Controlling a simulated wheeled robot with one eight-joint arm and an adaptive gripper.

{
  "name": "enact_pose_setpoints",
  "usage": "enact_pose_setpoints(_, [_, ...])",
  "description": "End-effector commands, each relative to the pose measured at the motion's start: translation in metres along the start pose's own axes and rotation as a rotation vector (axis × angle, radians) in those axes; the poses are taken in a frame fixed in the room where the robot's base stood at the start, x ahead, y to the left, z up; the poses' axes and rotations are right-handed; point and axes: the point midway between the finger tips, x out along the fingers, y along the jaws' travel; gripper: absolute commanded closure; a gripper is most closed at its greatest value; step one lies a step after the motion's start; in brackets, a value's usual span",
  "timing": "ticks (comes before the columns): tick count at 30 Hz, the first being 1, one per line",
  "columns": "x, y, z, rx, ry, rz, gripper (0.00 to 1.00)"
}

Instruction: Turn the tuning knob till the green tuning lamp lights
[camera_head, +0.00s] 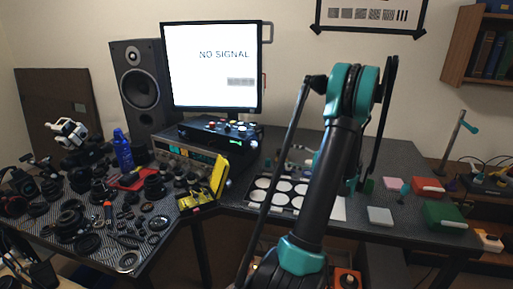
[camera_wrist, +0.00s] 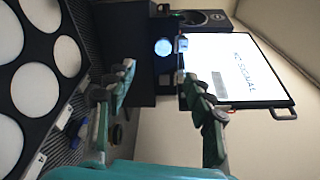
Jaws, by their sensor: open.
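The receiver (camera_head: 187,154) with a lit amber and green dial stands on the bench under a black control unit (camera_head: 215,130). In the wrist view a pale round disc (camera_wrist: 163,47) faces me beside a dark box (camera_wrist: 125,45); I cannot tell if it is the tuning knob. A small green light (camera_wrist: 178,13) shows near the top there; I cannot tell if it is the tuning lamp. My gripper (camera_wrist: 158,80) is open, its two fingers apart, with the disc seen beyond the gap. In the head view my arm mostly hides the gripper.
The monitor (camera_head: 211,66) reads NO SIGNAL; a speaker (camera_head: 142,84) stands left of it. A yellow open case (camera_head: 219,175) sits before the receiver. A tray of white discs (camera_head: 260,198) lies near my arm. Lens parts crowd the left bench.

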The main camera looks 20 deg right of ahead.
Motion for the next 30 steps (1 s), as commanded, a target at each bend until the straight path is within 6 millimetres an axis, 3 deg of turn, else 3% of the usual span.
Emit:
enact_pose_setpoints(3, [-0.007, -0.002, -0.005, 0.002, -0.001, -0.027, 0.47])
enact_pose_setpoints(8, [0.007, -0.003, -0.005, 0.002, -0.003, -0.03, 0.47])
enact_pose_setpoints(30, [0.145, -0.006, -0.004, 0.002, -0.003, -0.028, 0.47])
